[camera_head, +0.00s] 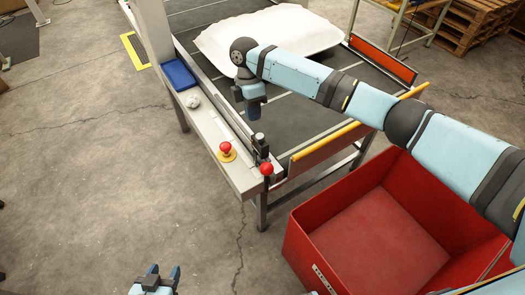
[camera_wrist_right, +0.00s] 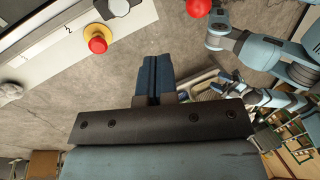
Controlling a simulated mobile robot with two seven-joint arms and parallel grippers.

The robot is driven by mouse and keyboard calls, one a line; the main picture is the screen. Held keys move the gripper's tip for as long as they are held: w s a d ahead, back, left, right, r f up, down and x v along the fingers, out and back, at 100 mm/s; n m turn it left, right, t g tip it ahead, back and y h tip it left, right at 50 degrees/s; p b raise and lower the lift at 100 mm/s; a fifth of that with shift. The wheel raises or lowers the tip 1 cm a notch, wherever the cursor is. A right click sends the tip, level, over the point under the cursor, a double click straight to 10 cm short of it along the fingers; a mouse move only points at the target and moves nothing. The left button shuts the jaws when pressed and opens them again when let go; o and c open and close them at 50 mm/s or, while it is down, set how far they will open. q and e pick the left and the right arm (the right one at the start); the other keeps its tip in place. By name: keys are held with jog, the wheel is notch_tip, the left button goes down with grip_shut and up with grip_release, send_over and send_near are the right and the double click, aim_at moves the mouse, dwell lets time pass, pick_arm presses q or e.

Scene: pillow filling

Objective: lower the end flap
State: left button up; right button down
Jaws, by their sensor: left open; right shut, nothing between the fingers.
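The end flap (camera_head: 318,150) is a brown panel with a yellow top edge at the near end of the conveyor, in the head view. It looks raised, and my right arm hides part of it. A lever with a red ball knob (camera_head: 267,169) stands at the flap's left end; the knob also shows at the top of the right wrist view (camera_wrist_right: 198,7). My right gripper (camera_head: 254,114) points down, shut and empty, over the conveyor's left rail, apart from the knob. Its closed fingers show in the wrist view (camera_wrist_right: 153,75). My left gripper (camera_head: 163,275) is open and empty, low over the floor.
A red bin (camera_head: 300,245) stands below the conveyor's end. A white pillow (camera_head: 270,30) lies on the dark conveyor (camera_head: 300,112). A red stop button (camera_head: 226,148), a pale lump (camera_head: 192,101) and a blue tray (camera_head: 180,74) are on the side ledge.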

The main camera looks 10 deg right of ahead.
jog(key=s+f+p, duration=0.2)
jog(key=s+f, duration=0.4)
jog(key=f, duration=0.4)
jog(key=shift+s+d+f, duration=0.25)
jog(key=shift+s+d, duration=0.1)
jog(key=shift+d, duration=0.1)
